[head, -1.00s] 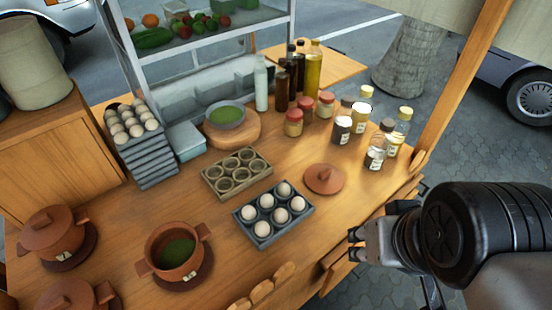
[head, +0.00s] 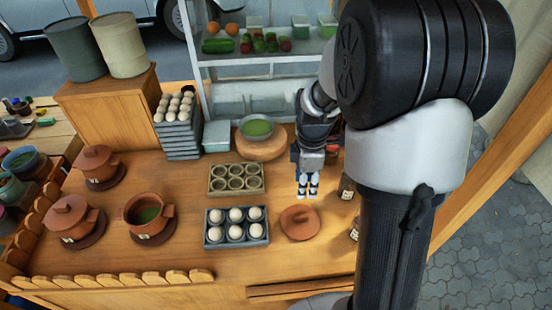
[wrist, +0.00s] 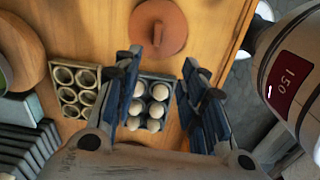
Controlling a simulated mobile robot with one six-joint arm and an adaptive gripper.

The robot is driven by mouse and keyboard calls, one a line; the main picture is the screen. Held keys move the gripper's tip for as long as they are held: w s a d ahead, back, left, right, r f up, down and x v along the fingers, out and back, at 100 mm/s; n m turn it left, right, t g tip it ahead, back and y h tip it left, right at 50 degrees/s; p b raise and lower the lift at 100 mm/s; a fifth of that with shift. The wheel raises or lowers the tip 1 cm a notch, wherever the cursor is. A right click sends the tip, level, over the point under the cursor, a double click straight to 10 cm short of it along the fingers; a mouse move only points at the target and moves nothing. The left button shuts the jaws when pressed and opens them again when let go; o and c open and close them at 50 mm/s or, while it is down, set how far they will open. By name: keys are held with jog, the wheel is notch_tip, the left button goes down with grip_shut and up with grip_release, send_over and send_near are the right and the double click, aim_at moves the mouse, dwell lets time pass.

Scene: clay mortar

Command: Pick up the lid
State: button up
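The round terracotta lid (head: 300,222) with a raised handle lies flat on the wooden table, right of the egg tray. In the wrist view the lid (wrist: 172,38) is near the top, beyond the fingertips. My gripper (head: 307,192) points down just behind the lid in the head view, empty and apart from it. The wrist view shows the fingers of my gripper (wrist: 161,62) spread apart. An uncovered clay pot (head: 148,213) with green contents stands at the left.
A tray of white eggs (head: 209,238) and an empty cup tray (head: 213,186) sit left of the lid. Two lidded pots (head: 97,163) (head: 72,216) stand farther left. Bottles (head: 347,188) stand to the right, partly hidden by my arm. Table front is mostly clear.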

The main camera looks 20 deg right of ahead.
jog(key=b, duration=0.4)
send_over(301, 216)
jog(key=shift+n, duration=0.4)
jog(key=f, duration=1.3)
jog(key=shift+s+a, duration=0.15)
jog(key=shift+s, duration=0.15)
jog(key=f, duration=0.2)
jog(key=f+b, duration=0.2)
jog(key=f, duration=0.1)
jog(key=shift+w+f, duration=0.3)
jog(key=shift+r, duration=0.1)
jog(key=shift+c, duration=0.3)
grip_shut()
